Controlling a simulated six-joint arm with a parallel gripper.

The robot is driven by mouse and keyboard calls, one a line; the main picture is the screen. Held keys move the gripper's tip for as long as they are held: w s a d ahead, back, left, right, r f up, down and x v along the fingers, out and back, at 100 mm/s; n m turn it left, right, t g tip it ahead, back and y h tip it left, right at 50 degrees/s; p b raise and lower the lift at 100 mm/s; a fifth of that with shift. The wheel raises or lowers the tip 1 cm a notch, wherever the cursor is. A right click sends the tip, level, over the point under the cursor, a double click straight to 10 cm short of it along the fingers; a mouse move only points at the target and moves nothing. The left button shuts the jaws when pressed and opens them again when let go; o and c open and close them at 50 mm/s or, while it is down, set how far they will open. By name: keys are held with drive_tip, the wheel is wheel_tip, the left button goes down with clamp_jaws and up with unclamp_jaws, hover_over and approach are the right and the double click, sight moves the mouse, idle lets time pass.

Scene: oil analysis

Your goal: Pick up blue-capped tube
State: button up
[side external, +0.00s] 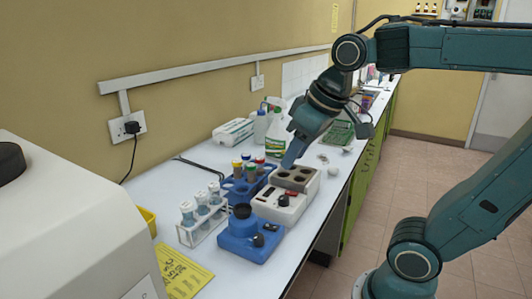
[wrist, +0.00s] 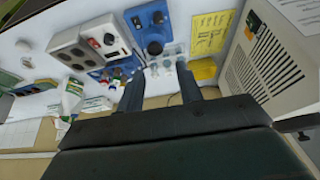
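A blue rack (side external: 243,190) on the white bench holds several tubes with yellow, green and red caps. A cap at its back looks dark blue, but is too small to be sure. A white rack (side external: 203,222) nearer the camera holds several clear tubes with pale blue-grey tops (side external: 200,198). My gripper (side external: 290,160) points down above the bench, behind the grey block with round wells (side external: 296,178) and right of the blue rack. In the wrist view my gripper (wrist: 158,88) has its two dark fingers apart, with nothing held between them. The blue rack (wrist: 122,68) is partly hidden by a finger.
A blue device with a black knob (side external: 245,240) and a white control box (side external: 280,205) stand beside the racks. Bottles (side external: 276,130) stand behind. A large white machine (side external: 70,230) fills the near left. A yellow sheet (side external: 182,272) lies in front. The wall borders the bench.

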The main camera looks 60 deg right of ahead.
drive_tip(key=w+d+r+g, duration=0.1)
drive_tip(key=w+d+r, duration=0.25)
drive_tip(key=w, duration=0.65)
drive_tip(key=m+g, duration=0.2)
drive_tip(key=g, duration=0.1)
hover_over(246, 155)
drive_tip(key=s, duration=0.1)
wheel_tip(246, 155, down, 12)
drive_tip(key=r, duration=0.1)
drive_tip(key=shift+w+f, duration=0.15)
drive_tip(key=shift+f, duration=1.35)
drive_tip(key=shift+w+f, duration=0.15)
drive_tip(key=shift+f, duration=1.35)
drive_tip(key=shift+w+f, duration=0.15)
drive_tip(key=shift+f, duration=1.35)
drive_tip(key=shift+f, duration=0.1)
drive_tip(key=shift+w+d+f, duration=0.1)
drive_tip(key=shift+w+f, duration=0.05)
drive_tip(key=shift+f, duration=1.1)
drive_tip(key=shift+w+d+f, duration=0.1)
drive_tip(key=shift+f, duration=1.15)
